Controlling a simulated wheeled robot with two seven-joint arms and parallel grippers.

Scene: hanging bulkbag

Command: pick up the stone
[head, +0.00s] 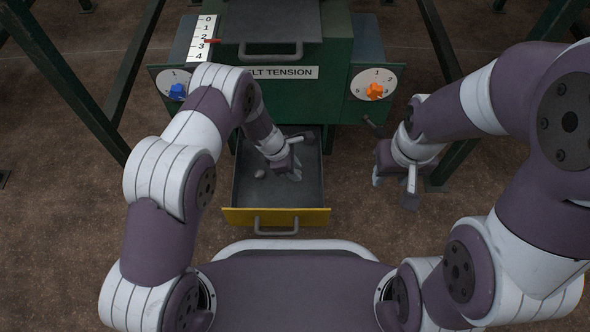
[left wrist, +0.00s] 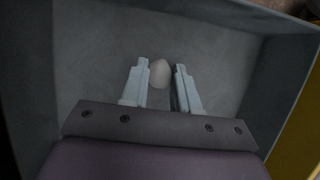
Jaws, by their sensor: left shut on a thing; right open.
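A pale, egg-shaped stone (left wrist: 159,73) is between the fingertips of my left gripper (left wrist: 161,80) in the left wrist view. The left gripper (head: 290,176) is shut on it, pointing down inside the open drawer (head: 232,214). In the head view I cannot make out the stone between the fingers, nor tell whether it touches the drawer floor. A small pale lump (head: 260,173) shows on the drawer floor to the left of this gripper; I cannot tell what it is. My right gripper (head: 394,188) is open and empty, right of the drawer.
The drawer has a yellow front with a handle (head: 276,232) and comes out of a green machine (head: 337,80). A blue knob (head: 177,91) and an orange knob (head: 375,92) are on its side panels. Green frame legs stand on both sides. The brown floor around the drawer is clear.

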